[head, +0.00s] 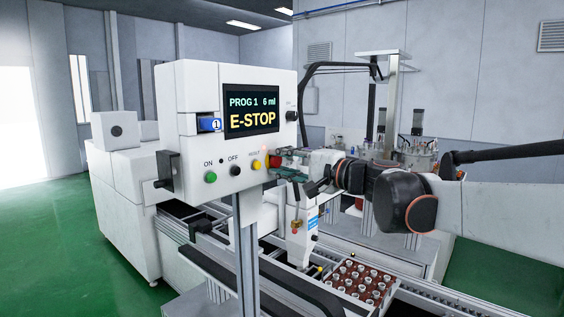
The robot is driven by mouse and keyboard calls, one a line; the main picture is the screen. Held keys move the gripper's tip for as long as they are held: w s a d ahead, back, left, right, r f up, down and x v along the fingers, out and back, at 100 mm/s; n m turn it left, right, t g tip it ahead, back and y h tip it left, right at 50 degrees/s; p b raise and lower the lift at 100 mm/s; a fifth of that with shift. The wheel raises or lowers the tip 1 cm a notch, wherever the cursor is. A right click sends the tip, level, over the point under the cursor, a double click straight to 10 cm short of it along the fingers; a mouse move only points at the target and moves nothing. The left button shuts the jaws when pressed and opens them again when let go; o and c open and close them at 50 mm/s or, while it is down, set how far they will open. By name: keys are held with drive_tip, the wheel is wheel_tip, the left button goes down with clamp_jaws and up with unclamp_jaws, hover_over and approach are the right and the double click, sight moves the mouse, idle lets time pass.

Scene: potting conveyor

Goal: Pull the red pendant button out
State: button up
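The red button (274,160) shows as a small red patch at the right edge of the white control panel (187,166), right of the yellow button. My gripper (281,163) reaches in from the right with its fingertips at the red button. One finger shows above and one below, with some space between them. The fingers partly hide the button, and I cannot tell whether they touch it. The panel's screen (251,114) reads "PROG 1 6 ml" and "E-STOP".
Below, a reddish-brown crate (336,286) with several white-topped vials stands on the conveyor. A white dispensing head (303,240) hangs under my gripper.

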drive_tip(key=shift+s+d, duration=0.2)
drive_tip(key=shift+d, duration=0.05)
idle(0.6)
drive_tip(key=shift+s+d, duration=0.15)
drive_tip(key=o, duration=1)
drive_tip(key=shift+c, duration=0.2)
drive_tip(key=v, duration=0.5)
drive_tip(key=shift+s+d, duration=0.2)
drive_tip(key=shift+d, duration=0.1)
